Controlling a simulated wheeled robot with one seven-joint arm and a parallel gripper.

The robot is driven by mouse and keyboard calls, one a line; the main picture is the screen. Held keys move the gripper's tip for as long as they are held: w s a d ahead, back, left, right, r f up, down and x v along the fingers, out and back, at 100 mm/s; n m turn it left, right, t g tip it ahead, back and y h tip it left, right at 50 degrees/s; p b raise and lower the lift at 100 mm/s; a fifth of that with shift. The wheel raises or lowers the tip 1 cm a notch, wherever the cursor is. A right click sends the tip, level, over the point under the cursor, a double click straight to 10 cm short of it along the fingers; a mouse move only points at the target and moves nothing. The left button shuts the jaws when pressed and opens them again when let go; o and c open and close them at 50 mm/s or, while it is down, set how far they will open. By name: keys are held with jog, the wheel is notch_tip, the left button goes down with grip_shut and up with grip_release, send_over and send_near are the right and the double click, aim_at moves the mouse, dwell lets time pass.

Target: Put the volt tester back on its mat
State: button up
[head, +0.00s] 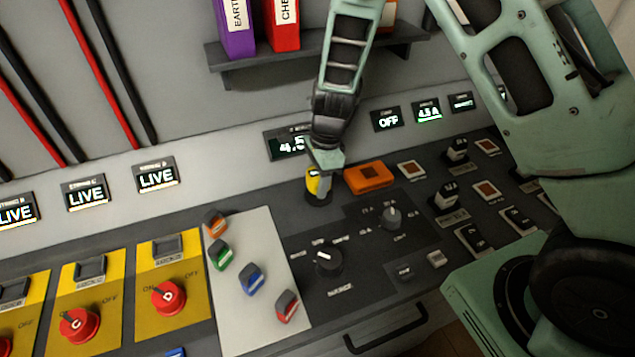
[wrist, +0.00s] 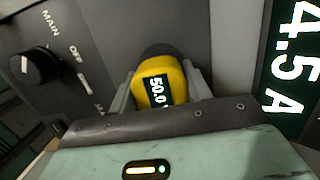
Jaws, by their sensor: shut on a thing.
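The volt tester (head: 312,181) is a small yellow device on the dark console, below the wall display that reads 4.5. In the wrist view the tester (wrist: 172,88) shows a dark screen reading about 50.0. My gripper (head: 320,190) is shut on it, with one grey finger on each side in the wrist view (wrist: 165,92). A dark round patch, which looks like the mat (head: 318,201), shows at the tester's foot. A dark curved edge also shows beyond the tester in the wrist view. I cannot tell whether the tester touches the patch or hangs just above it.
An orange box (head: 369,178) lies close to the right of the tester. A black rotary knob (head: 327,257) is nearer. Several coloured tags lie on a pale grey panel (head: 276,303) at left. Red knobs (head: 169,297) stand on yellow plates. A shelf (head: 262,68) with binders hangs above.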

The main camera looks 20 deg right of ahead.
jog(key=shift+f, duration=0.75)
jog(key=shift+f, duration=0.1)
jog(key=o, duration=0.9)
